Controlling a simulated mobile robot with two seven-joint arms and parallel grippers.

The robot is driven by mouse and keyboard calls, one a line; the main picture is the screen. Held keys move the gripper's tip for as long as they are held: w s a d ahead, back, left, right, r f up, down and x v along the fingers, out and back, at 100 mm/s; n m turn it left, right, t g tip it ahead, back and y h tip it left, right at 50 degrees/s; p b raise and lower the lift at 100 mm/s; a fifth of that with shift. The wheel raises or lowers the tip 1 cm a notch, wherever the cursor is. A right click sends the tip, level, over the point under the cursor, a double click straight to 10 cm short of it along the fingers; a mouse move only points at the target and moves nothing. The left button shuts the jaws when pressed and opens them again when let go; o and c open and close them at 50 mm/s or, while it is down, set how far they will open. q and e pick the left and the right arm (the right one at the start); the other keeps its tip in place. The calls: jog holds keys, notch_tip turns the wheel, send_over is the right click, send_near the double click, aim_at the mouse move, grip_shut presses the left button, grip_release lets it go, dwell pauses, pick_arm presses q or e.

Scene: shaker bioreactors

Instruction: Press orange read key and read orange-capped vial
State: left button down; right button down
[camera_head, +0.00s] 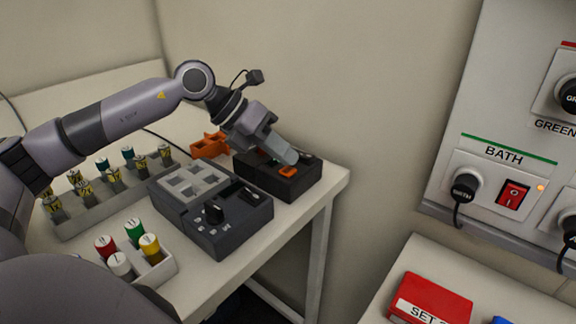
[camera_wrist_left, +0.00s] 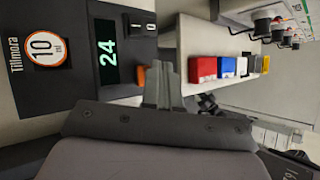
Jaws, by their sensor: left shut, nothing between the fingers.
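The dark reader box (camera_head: 310,182) stands near the table's right end, with an orange key (camera_head: 287,173) on its front. My left gripper (camera_head: 290,157) is shut and empty, its tips just above and behind the orange key; I cannot tell whether they touch it. In the left wrist view the shut fingers (camera_wrist_left: 163,72) are beside the orange key (camera_wrist_left: 141,78), and a display (camera_wrist_left: 107,62) shows a green 24. I cannot make out an orange-capped vial. My right gripper is not in view.
A grey device (camera_head: 235,225) with a black knob stands left of the reader. A small rack (camera_head: 160,272) holds red, green, yellow and white caps; a long rack (camera_head: 100,208) holds several vials. An orange bracket (camera_head: 210,146) is behind. A red box (camera_head: 430,298) lies on another table.

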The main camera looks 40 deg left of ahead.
aim_at(283, 169)
pick_arm(q)
jog(key=shift+r, duration=0.3)
notch_tip(283, 169, up, 5)
jog(key=p, duration=0.4)
jog(key=shift+r, duration=0.1)
dwell(0.9)
